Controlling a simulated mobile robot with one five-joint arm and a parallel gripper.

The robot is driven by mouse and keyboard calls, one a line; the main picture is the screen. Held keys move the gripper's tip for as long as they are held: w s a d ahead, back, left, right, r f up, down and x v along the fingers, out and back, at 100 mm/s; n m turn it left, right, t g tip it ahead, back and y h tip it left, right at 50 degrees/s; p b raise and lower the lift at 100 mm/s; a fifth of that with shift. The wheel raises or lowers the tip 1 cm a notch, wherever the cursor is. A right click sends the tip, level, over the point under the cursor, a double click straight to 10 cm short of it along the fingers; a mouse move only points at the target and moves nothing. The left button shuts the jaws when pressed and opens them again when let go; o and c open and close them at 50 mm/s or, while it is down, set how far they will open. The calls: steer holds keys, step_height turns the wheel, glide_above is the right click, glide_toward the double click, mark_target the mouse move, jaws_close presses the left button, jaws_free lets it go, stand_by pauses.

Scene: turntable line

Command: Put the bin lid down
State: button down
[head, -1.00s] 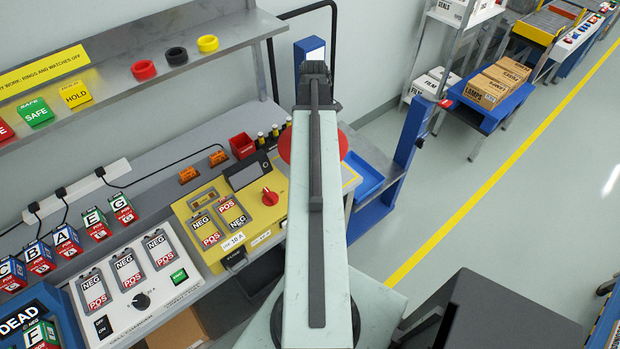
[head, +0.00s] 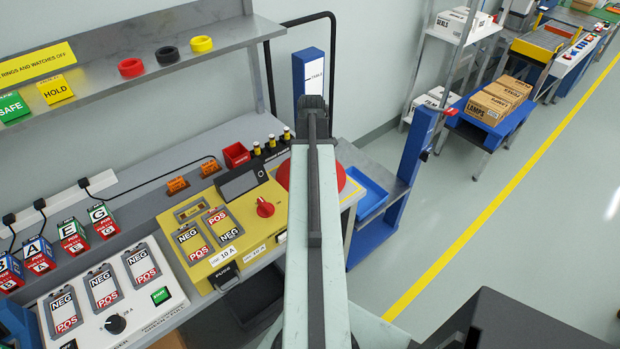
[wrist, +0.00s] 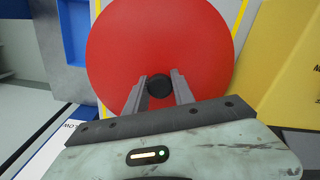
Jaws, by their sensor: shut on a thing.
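The bin lid is a round red disc (wrist: 160,40) with a black knob (wrist: 159,85) at its middle. In the wrist view my gripper (wrist: 160,88) has its two grey fingers closed on either side of the knob. In the head view the red lid (head: 346,186) shows on both sides of my arm, which covers its middle and the gripper. It appears over the right end of the bench, between the yellow tester (head: 192,266) and the blue tray (head: 371,186). Whether it touches anything below cannot be told. No bin is clearly visible.
A small red box (head: 236,155) and several small cylinders (head: 272,143) stand behind the tester. A blue post (head: 411,165) rises to the right of the tray. Floor with a yellow line (head: 470,220) lies open on the right.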

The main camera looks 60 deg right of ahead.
steer(key=shift+f, duration=0.75)
steer(key=shift+r, duration=0.25)
steer(key=shift+f, duration=0.25)
steer(key=c, duration=1.1)
jaws_free()
steer(key=shift+r, duration=0.1)
steer(key=shift+o, duration=0.2)
step_height(320, 180, up, 12)
steer(key=p, duration=1.2)
steer(key=shift+r, duration=0.2)
